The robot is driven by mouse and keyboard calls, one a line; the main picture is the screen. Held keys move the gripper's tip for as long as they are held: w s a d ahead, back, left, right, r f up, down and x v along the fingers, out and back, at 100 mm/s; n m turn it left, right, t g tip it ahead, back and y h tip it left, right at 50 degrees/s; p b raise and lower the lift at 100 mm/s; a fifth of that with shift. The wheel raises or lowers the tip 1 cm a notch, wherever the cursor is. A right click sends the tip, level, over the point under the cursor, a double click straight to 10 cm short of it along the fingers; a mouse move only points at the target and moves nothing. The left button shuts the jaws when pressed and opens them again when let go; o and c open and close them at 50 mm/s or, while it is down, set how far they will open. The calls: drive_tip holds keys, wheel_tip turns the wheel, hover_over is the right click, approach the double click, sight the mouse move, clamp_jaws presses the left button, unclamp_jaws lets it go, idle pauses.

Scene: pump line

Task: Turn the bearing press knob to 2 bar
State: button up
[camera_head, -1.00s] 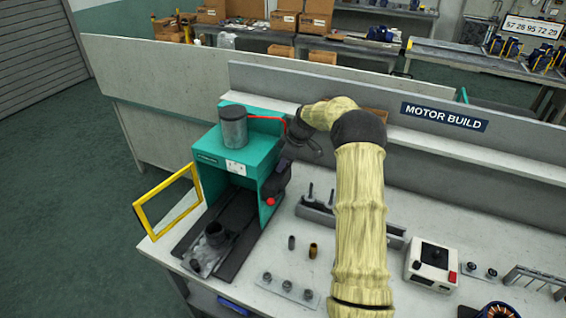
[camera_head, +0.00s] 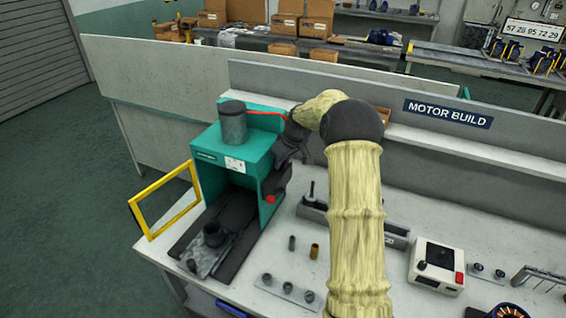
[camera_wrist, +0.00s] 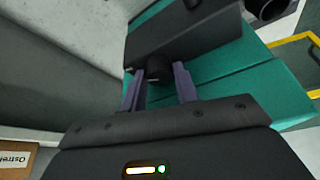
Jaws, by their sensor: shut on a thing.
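The bearing press (camera_head: 258,152) is a teal box with a grey cylinder on top and stands at the left of the bench. A dark unit (camera_head: 275,181) with a red button is on its right side. My gripper (camera_head: 284,160) is at that side, just above the dark unit. In the wrist view the fingers of my gripper (camera_wrist: 159,88) are on either side of a small black knob (camera_wrist: 158,69) and shut on it. The knob sits under a dark housing (camera_wrist: 185,30). It is hidden in the head view, and no pressure reading can be made out.
A yellow guard frame (camera_head: 143,221) stands open at the press's left. Small bushings (camera_head: 314,251), a grey rack (camera_head: 397,237) and a white control box (camera_head: 437,266) lie on the bench to the right. A grey upright panel (camera_head: 300,90) runs behind.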

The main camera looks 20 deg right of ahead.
drive_tip(key=shift+r, duration=0.1)
idle(0.3)
drive_tip(key=o, duration=1)
